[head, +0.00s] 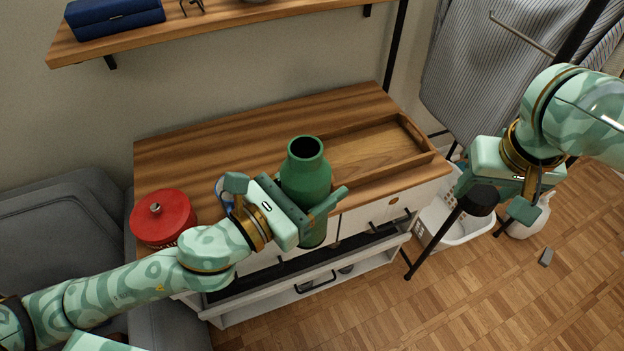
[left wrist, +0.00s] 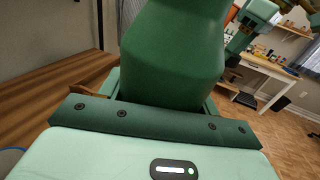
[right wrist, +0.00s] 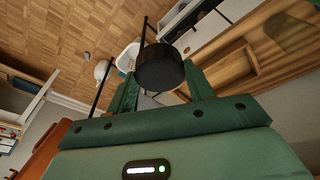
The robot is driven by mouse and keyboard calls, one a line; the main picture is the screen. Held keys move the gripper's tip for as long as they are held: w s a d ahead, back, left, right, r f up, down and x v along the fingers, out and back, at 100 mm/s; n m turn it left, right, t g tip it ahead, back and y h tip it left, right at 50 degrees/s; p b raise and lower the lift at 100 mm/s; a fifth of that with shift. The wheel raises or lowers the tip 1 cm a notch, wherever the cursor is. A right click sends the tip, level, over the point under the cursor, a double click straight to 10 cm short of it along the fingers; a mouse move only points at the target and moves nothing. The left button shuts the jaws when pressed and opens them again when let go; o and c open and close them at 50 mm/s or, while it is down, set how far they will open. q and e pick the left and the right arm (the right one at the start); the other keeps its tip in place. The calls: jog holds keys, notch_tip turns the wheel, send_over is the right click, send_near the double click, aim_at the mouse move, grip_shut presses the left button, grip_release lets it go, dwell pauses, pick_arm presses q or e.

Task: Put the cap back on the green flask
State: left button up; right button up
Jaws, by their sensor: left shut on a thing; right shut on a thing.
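The green flask (head: 304,172) is upright with its dark mouth open and uncapped. My left gripper (head: 318,207) is shut around the flask's body, in front of the desk's front edge. The flask also fills the upper middle of the left wrist view (left wrist: 173,55). The black cap (head: 480,200) is in my right gripper (head: 492,198), off to the right of the desk and well apart from the flask. In the right wrist view the cap (right wrist: 159,68) sits between the fingers, which are partly hidden behind the palm.
The wooden desk (head: 225,145) holds a wooden tray (head: 385,150) at the right and a red lidded pot (head: 162,217) at the left. A drawer below is open. A white basket (head: 465,227) stands on the floor at right. A shelf with a blue box (head: 112,15) is above.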

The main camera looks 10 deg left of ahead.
jog(key=shift+w+r, duration=0.1)
jog(key=shift+r, duration=0.05)
jog(key=w+a+r+n, duration=0.2)
jog(key=a+r+n, duration=0.1)
jog(key=a+r, duration=1)
jog(key=s+a+r, duration=0.1)
jog(key=s+a, duration=0.2)
jog(key=a, duration=0.4)
jog(key=s+a+r+y, duration=0.1)
jog(key=s+a+r, duration=0.1)
jog(key=a, duration=0.5)
jog(key=shift+s+r+t, duration=0.25)
jog(key=shift+s+t, duration=0.05)
jog(key=shift+s, duration=0.1)
